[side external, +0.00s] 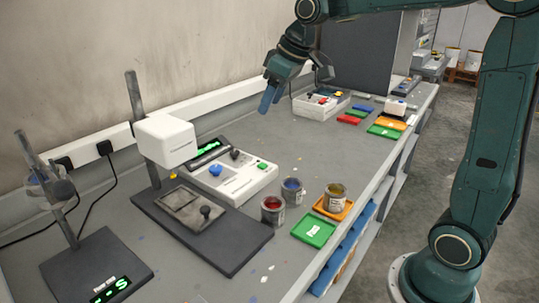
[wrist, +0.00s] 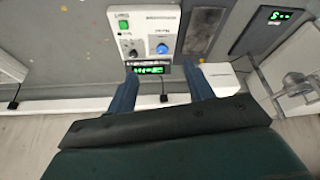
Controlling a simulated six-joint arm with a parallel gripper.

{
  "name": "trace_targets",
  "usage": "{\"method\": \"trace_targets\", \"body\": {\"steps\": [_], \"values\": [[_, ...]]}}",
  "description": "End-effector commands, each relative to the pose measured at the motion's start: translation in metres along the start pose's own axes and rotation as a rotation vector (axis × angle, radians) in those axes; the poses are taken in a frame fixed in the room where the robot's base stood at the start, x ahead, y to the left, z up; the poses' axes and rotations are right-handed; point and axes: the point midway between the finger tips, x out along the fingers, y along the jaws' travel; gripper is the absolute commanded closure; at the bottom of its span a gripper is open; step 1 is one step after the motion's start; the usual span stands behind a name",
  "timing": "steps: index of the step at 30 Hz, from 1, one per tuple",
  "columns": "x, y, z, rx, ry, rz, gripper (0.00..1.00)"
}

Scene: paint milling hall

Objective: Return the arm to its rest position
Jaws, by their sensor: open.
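My gripper (side external: 268,97) hangs from my dark green arm above the back of the grey bench in the side external view, with its blue fingers pointing down. In the wrist view my gripper (wrist: 163,88) shows two blue fingers spread apart with nothing between them. It is clear of the bench top and touches nothing that I can see. A white control box (side external: 238,176) with a blue knob, a dark knob and a green button stands on the bench to the lower left of the gripper. The wrist view shows this box (wrist: 150,30) beyond the fingertips.
A white-headed stand (side external: 165,140) rises left of the control box. Paint cans, red (side external: 273,211), blue (side external: 292,190) and yellowish (side external: 336,197), stand near the front edge beside a green tray (side external: 314,230). Another white box (side external: 321,105) stands behind. The mid-bench is mostly clear.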

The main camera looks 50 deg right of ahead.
Motion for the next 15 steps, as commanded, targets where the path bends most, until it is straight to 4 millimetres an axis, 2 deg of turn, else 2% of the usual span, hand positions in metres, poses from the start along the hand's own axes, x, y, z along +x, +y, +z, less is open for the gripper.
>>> {"method": "trace_targets", "body": {"steps": [1, 6, 15], "values": [[-0.009, -0.009, 0.009, 0.008, 0.005, 0.006, 0.48], [-0.029, -0.034, 0.041, 0.043, 0.015, 0.022, 0.48], [-0.052, -0.069, 0.105, 0.107, 0.034, 0.049, 0.48]]}}
